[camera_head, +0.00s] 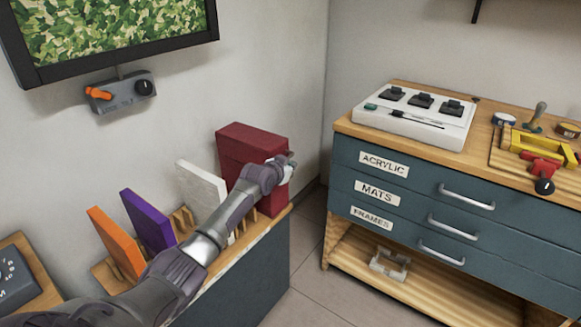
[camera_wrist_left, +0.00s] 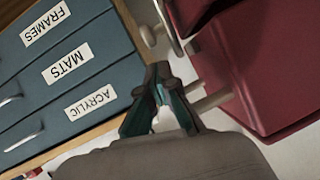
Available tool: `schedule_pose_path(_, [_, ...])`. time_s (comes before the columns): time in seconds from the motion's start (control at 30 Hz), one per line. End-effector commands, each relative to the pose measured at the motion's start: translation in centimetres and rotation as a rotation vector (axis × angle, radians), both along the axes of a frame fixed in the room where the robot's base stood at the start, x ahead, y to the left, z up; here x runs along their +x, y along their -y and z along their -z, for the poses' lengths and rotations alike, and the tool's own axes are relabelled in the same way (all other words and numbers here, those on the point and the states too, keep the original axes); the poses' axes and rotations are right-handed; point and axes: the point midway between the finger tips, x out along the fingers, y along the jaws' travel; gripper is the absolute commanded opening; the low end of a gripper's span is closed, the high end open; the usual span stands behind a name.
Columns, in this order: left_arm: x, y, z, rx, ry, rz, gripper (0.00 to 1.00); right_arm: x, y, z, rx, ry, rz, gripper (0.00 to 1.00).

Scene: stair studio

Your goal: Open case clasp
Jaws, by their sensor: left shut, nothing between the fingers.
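A dark red case (camera_head: 246,146) stands upright at the far end of a low wooden-topped cabinet in the head view. My left arm reaches from the lower left, and my left gripper (camera_head: 288,163) is at the case's right side. The gripper and wrist hide part of that side. In the left wrist view the gripper (camera_wrist_left: 158,72) is shut and empty, beside the red case (camera_wrist_left: 228,55). A curved greyish metal part (camera_wrist_left: 172,25) shows near the case's edge; I cannot tell whether it is the clasp. Contact is not clear. My right gripper is not in view.
A white panel (camera_head: 203,187), a purple panel (camera_head: 148,219) and an orange panel (camera_head: 117,243) stand in wooden racks beside my arm. A blue drawer cabinet (camera_head: 400,205) is to the right, with a white control box (camera_head: 413,117) on top. Floor shows between the cabinets.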

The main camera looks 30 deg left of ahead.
Motion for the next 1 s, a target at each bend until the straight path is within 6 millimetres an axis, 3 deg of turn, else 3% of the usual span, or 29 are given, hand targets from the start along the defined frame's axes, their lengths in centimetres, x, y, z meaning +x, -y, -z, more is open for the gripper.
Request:
schedule_pose_path(0.2, [0.1, -0.1, -0.2, 0.001, 0.004, -0.001, 0.0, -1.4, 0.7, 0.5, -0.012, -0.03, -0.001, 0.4])
schedule_pose_path(0.33, [-0.1, -0.1, -0.2, 0.002, 0.004, -0.001, 0.0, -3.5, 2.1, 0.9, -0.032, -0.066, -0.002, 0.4])
schedule_pose_path(0.47, [-0.7, 0.0, -0.4, 0.002, 0.004, 0.001, 0.0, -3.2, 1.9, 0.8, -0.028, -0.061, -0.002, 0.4])
schedule_pose_path(1.0, [-6.8, 0.6, -2.7, 0.002, 0.001, 0.0, 0.0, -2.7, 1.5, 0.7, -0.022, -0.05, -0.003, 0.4])
